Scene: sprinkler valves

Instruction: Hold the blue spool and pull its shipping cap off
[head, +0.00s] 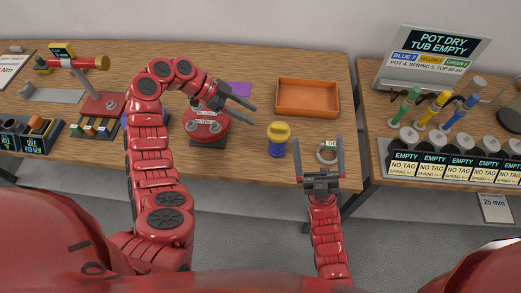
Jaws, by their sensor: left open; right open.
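The blue spool (277,149) stands upright near the front edge of the wooden table. A yellow cap (279,131) sits on its top. My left gripper (253,99) is open and empty, above the table, up and to the left of the spool and apart from it. My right gripper (325,139) is open, to the right of the spool, with its fingers pointing away from me. A grey ring with a small tag (326,153) shows between its fingers; I cannot tell whether they touch it.
A red round fixture (207,130) stands left of the spool, partly under my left arm. An empty orange tray (307,97) lies behind the spool. A second table at right holds several labelled pots (435,140), coloured tools (433,111) and a sign (432,55). A gap separates the tables.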

